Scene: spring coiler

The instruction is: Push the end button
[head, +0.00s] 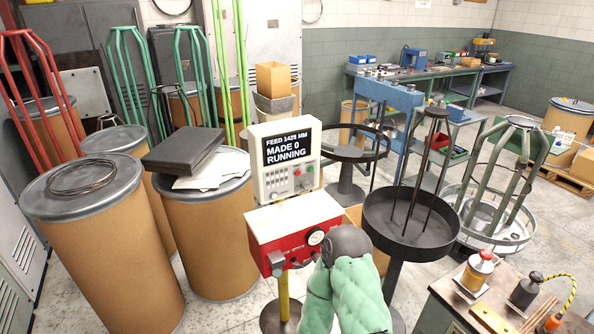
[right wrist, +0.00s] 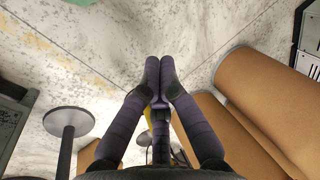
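The coiler's light grey control panel (head: 286,160) stands at the centre of the head view. Its screen (head: 290,149) reads "FEED 1425 MM, MADE 0, RUNNING". Small red and green buttons (head: 290,186) sit below the screen; their labels are too small to read, so I cannot tell which is the end button. A red box (head: 292,228) with a round gauge is below the panel. My right arm, in a green sleeve, rises in front of the box, with its fingers mostly hidden in the head view. In the right wrist view my right gripper (right wrist: 159,66) is shut and empty, over floor. My left gripper is out of view.
A black round tray on a stand (head: 424,222) is right of the red box. Cardboard drums (head: 106,250) stand at left. A bench corner with small tools (head: 490,305) is at lower right. Pale floor shows between them.

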